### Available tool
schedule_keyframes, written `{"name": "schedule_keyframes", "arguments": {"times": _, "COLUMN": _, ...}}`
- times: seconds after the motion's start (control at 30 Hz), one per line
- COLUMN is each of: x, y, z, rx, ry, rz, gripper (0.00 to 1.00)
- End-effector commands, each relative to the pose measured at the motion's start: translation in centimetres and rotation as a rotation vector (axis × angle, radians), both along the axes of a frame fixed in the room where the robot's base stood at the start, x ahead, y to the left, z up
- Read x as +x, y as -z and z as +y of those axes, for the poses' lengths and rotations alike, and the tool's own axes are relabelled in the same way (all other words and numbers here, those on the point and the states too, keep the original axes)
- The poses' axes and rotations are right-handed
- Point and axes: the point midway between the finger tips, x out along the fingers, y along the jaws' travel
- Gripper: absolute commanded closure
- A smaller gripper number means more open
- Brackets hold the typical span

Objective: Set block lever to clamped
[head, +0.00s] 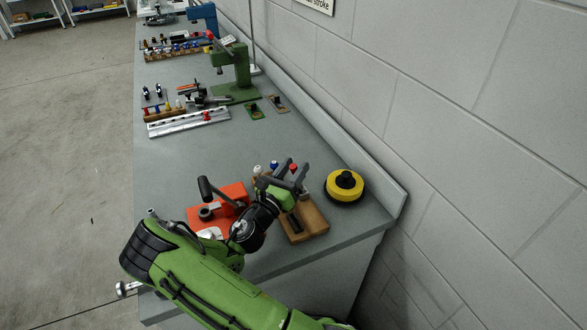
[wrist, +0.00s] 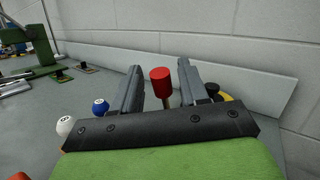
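A wooden block (head: 312,222) sits near the bench's front end, partly hidden by my gripper. White (head: 257,170), blue (head: 274,165) and red (head: 293,167) knobs show by it. My gripper (head: 291,173) is over the block, its fingers parted. In the wrist view the red knob (wrist: 160,80) on its metal stem appears between the two separated fingers (wrist: 159,72), with gaps on both sides. The blue knob (wrist: 100,107) and white knob (wrist: 65,126) are left of the fingers. I cannot tell which part is the block lever or its setting.
An orange plate (head: 236,191) with a black-handled lever (head: 206,189) lies just left of my gripper. A yellow and black round object (head: 345,186) stands at right, close to the wall ledge. A green press (head: 238,75) and racks stand farther back. The bench middle is clear.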

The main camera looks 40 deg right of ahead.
Motion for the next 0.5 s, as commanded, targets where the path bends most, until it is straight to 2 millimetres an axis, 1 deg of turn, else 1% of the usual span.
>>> {"name": "schedule_keyframes", "arguments": {"times": 0.17, "x": 0.0, "y": 0.0, "z": 0.1, "rx": -0.001, "ry": 0.000, "rz": 0.000, "gripper": 0.56}}
{"name": "schedule_keyframes", "arguments": {"times": 0.27, "x": -0.2, "y": 0.2, "z": 1.0, "rx": 0.000, "ry": -0.002, "rz": 0.002, "gripper": 0.56}}
{"name": "schedule_keyframes", "arguments": {"times": 0.37, "x": -0.8, "y": 0.6, "z": 3.2, "rx": 0.000, "ry": -0.006, "rz": 0.005, "gripper": 0.56}}
{"name": "schedule_keyframes", "arguments": {"times": 0.5, "x": -2.0, "y": 1.4, "z": 7.0, "rx": 0.000, "ry": -0.006, "rz": 0.004, "gripper": 0.56}}
